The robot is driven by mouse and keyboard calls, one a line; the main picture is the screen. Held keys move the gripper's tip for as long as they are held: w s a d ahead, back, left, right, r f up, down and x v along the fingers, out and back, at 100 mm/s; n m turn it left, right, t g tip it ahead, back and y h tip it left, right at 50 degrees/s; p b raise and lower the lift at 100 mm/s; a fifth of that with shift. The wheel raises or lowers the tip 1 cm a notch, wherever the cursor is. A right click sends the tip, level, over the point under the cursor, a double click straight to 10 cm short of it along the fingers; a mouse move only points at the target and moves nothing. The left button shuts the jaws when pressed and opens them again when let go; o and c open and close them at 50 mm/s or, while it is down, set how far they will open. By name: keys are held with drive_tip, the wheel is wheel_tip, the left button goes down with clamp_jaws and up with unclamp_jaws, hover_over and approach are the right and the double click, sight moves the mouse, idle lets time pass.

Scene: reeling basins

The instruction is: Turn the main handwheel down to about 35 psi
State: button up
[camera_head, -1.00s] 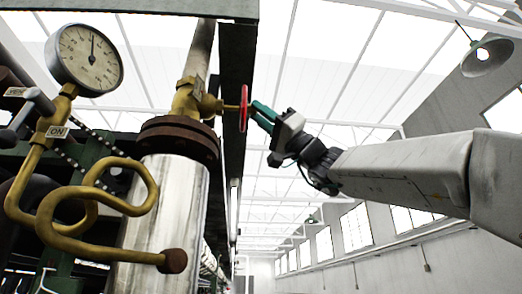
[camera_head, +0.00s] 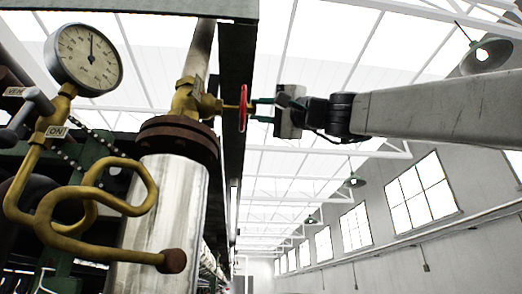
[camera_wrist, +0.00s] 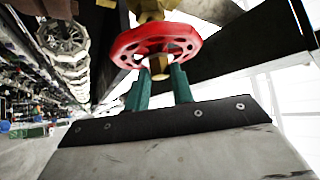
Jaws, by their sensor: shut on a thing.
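The red main handwheel (camera_head: 243,108) sits edge-on at the end of a brass valve (camera_head: 190,100) in the head view. In the wrist view the handwheel (camera_wrist: 156,42) shows its round, holed face. My gripper (camera_head: 256,110) reaches it from the right, and its green fingers are shut on the wheel. In the wrist view both fingertips (camera_wrist: 160,68) lie at the wheel, one on each side of its hub. The pressure gauge (camera_head: 86,58) at upper left has a white dial with its needle pointing nearly straight up. Its numbers are too small to read.
A rusty flange (camera_head: 178,138) tops a silver pipe (camera_head: 165,205) below the valve. A dark upright beam (camera_head: 235,70) runs just behind the wheel.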

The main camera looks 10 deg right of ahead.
drive_tip(key=shift+s+r+m+h, duration=0.1)
drive_tip(key=shift+m+h, duration=0.6)
drive_tip(key=shift+m, duration=0.3)
drive_tip(key=o, duration=1)
drive_tip(key=v, duration=0.7)
drive_tip(key=shift+s+d, duration=0.25)
